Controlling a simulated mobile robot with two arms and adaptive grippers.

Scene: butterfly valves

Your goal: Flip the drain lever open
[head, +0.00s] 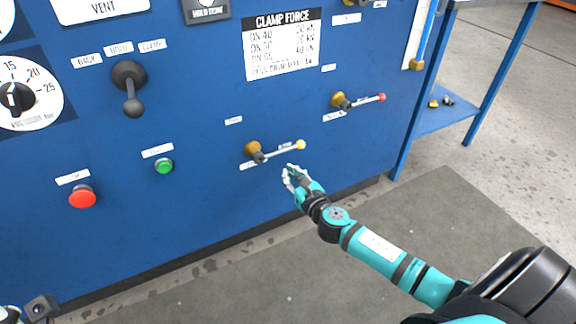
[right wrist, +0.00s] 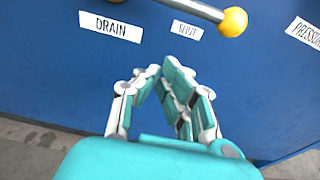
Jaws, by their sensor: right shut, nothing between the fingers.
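The drain lever (head: 282,151) is a silver rod with a yellow knob on a brass valve body on the blue panel. It points right, tilted slightly upward. In the right wrist view its yellow knob (right wrist: 233,21) and part of the rod show at the top, above a DRAIN label (right wrist: 110,26) and a smaller blurred label. My right gripper (head: 291,172) is shut and empty, just below the knob and apart from it; its fingertips (right wrist: 163,70) meet in the right wrist view. Only a small part of my left arm's end shows at the bottom left; its fingers cannot be made out.
A green button (head: 164,166), a red button (head: 82,197) and a black selector handle (head: 131,88) are to the left. A blue-legged table (head: 445,118) stands at the right. The floor before the panel is clear.

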